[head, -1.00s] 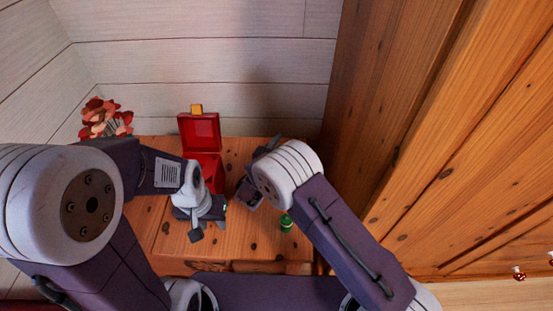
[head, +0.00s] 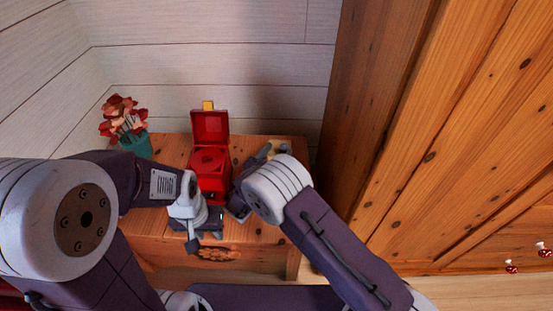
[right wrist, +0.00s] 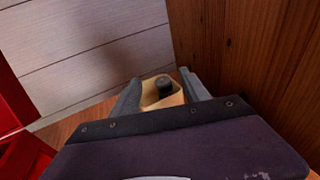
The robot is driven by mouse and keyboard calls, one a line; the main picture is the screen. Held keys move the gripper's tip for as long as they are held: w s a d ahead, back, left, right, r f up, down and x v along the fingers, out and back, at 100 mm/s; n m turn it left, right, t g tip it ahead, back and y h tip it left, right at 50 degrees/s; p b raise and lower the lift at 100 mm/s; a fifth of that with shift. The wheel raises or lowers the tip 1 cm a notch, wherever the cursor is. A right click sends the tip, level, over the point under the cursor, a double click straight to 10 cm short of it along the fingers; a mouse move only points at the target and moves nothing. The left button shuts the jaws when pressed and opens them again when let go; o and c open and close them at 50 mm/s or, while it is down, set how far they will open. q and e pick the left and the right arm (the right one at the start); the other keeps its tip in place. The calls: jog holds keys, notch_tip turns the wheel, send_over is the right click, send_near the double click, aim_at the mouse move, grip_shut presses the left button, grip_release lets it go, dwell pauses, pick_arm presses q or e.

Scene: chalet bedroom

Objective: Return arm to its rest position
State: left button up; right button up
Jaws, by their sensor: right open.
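My right gripper (head: 271,151) is over the far right part of the wooden table, right of the red case. In the right wrist view its two fingers (right wrist: 162,92) are apart, with a tan block-like thing (right wrist: 153,101) with a dark round knob showing between them. I cannot tell whether they touch it. My left gripper (head: 205,240) hangs over the table's front edge, in front of the red case; its jaws are too unclear to read. My right arm link partly hides the table's right side.
An open red case (head: 210,162) with a yellow clasp stands on the wooden table (head: 172,150). A red flower in a teal pot (head: 136,144) stands at the back left. A tall wooden cabinet (head: 375,110) borders the right, and a plank wall is behind.

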jog(key=shift+w+f, duration=0.2)
jog(key=shift+w, duration=0.05)
jog(key=shift+s+r, duration=0.1)
